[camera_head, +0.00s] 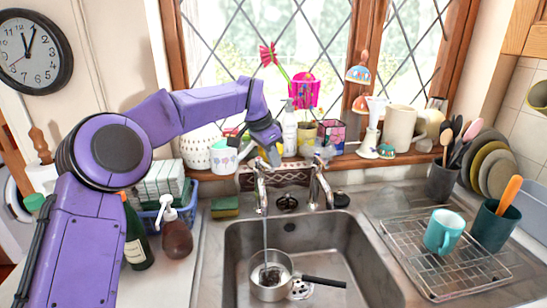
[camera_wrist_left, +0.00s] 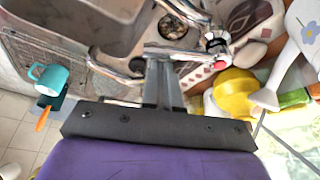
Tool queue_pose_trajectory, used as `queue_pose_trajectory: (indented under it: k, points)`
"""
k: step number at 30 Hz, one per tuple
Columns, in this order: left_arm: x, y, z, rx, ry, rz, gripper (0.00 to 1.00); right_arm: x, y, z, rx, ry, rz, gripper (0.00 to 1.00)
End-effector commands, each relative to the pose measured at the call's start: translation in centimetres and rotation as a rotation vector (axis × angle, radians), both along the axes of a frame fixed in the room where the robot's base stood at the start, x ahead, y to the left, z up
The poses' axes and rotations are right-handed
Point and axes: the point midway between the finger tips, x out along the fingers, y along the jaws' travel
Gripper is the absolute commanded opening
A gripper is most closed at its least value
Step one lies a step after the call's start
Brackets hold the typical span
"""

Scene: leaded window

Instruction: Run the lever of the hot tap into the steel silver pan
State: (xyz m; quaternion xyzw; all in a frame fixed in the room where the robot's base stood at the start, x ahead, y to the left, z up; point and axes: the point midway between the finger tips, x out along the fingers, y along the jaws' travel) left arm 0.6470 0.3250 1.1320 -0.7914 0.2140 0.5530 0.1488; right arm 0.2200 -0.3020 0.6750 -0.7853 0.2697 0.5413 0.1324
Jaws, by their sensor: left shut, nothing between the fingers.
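Two chrome taps stand behind the sink. A thin stream of water falls from the left one (camera_head: 262,190) into the steel pan (camera_head: 257,291), which sits in the basin with its black handle to the right. No stream shows under the right tap (camera_head: 318,185). My left gripper (camera_head: 272,155) is shut and empty, just above and behind the left tap. In the left wrist view, the shut fingers (camera_wrist_left: 163,85) point at chrome tap parts (camera_wrist_left: 180,50), with a red marker (camera_wrist_left: 219,65) beside them. Contact cannot be told. My right gripper is out of view.
The windowsill (camera_head: 350,160) behind the taps is crowded with pots and bottles. A sponge (camera_head: 225,207) and a soap bottle (camera_head: 176,238) stand left of the sink (camera_head: 235,238). A drying rack (camera_head: 470,275) with a teal mug (camera_head: 443,232) is to the right.

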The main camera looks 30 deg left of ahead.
Motion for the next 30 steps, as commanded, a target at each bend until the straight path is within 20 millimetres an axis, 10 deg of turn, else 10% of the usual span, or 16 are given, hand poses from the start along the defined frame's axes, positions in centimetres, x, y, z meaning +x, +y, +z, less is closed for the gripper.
queue_pose_trajectory:
  k: [30]
  points:
    - [-2.6, 1.9, 2.0, 0.0, -0.004, -0.267, 0.0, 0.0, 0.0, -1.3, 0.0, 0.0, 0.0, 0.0]
